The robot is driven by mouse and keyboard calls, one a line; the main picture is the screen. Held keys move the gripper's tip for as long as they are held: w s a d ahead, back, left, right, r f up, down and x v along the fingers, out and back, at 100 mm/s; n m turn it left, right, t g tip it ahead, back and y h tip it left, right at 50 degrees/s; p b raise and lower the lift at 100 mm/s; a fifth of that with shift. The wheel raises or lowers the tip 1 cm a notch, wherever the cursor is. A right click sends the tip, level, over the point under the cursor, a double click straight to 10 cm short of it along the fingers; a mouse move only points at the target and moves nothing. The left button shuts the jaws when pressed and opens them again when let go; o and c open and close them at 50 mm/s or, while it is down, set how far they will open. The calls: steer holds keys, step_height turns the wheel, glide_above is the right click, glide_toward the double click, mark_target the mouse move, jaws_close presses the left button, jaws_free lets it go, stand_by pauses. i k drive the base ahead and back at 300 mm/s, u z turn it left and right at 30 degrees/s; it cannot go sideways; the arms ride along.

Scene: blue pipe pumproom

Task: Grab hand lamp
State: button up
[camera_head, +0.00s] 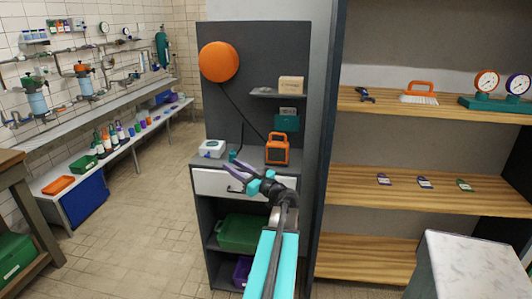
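The hand lamp appears to be the orange, boxy lantern with a top handle and dark face (277,150). It stands upright on the counter of the grey cabinet (230,182). A dark cable runs from the round orange reel (219,62) on the back panel down to the lamp. My gripper (229,168) is in front of the counter, below and left of the lamp. It points left, away from the lamp. Its dark purple fingers look apart with nothing between them. It does not appear to touch the lamp.
A white box (212,148) and a small teal item (233,156) stand left of the lamp. Above it are a small shelf with a tan box (291,85) and a teal holder (287,123). Wooden shelves (440,185) stand at right. Tiled floor (150,220) is clear at left.

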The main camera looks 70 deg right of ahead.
mark_target(277, 152)
steer(key=z, duration=0.05)
steer(key=i, duration=1.95)
steer(key=u, duration=0.3)
steer(key=k, duration=0.15)
steer(key=z, duration=2.2)
steer(key=k, duration=0.3)
steer(key=z, duration=0.1)
